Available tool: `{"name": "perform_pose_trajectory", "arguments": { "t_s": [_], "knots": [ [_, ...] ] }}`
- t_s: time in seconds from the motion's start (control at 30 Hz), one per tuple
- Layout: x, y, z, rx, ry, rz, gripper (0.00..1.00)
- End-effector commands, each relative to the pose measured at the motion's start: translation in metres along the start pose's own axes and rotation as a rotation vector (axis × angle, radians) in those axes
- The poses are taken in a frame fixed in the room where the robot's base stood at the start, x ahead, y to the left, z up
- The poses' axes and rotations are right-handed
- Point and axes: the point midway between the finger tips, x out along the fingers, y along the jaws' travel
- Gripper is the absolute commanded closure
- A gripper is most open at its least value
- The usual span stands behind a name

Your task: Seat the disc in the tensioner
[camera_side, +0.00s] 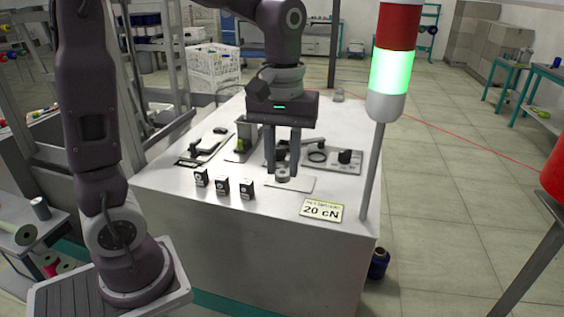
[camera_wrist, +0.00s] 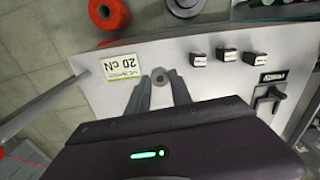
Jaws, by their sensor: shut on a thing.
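My gripper (camera_side: 282,170) points straight down over the front part of the white table, its two fingers shut on a small grey disc (camera_side: 282,178). The disc is low, over a pale flat plate (camera_side: 300,184); I cannot tell whether it touches it. In the wrist view the disc (camera_wrist: 160,75) shows between the fingertips. Behind the fingers lies a grey base plate (camera_side: 334,163) with a dark ring (camera_side: 317,156) and a black knob (camera_side: 345,156); it may be the tensioner, but I cannot tell. The fingers hide part of it.
Three small black-and-white blocks (camera_side: 222,186) stand in a row left of the gripper. A "20 cN" card (camera_side: 322,210) lies at the front right, near a signal-lamp pole (camera_side: 374,170). Other fixtures (camera_side: 242,147) stand behind and left of the gripper. The table's back right is mostly clear.

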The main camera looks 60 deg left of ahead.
Motion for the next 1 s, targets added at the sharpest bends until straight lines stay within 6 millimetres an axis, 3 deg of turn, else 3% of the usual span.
{"name": "perform_pose_trajectory", "arguments": {
  "t_s": [0.13,0.4,0.5,0.67,1.0],
  "knots": [
    [-0.007,0.015,-0.032,-0.006,0.001,0.001,0.96],
    [-0.019,0.044,-0.132,-0.006,-0.001,-0.002,0.96],
    [-0.019,0.047,-0.154,-0.004,-0.001,-0.002,0.96],
    [-0.013,0.048,-0.165,0.000,-0.003,-0.003,0.96],
    [0.023,0.048,-0.165,-0.001,-0.001,-0.003,0.96]
  ]
}}
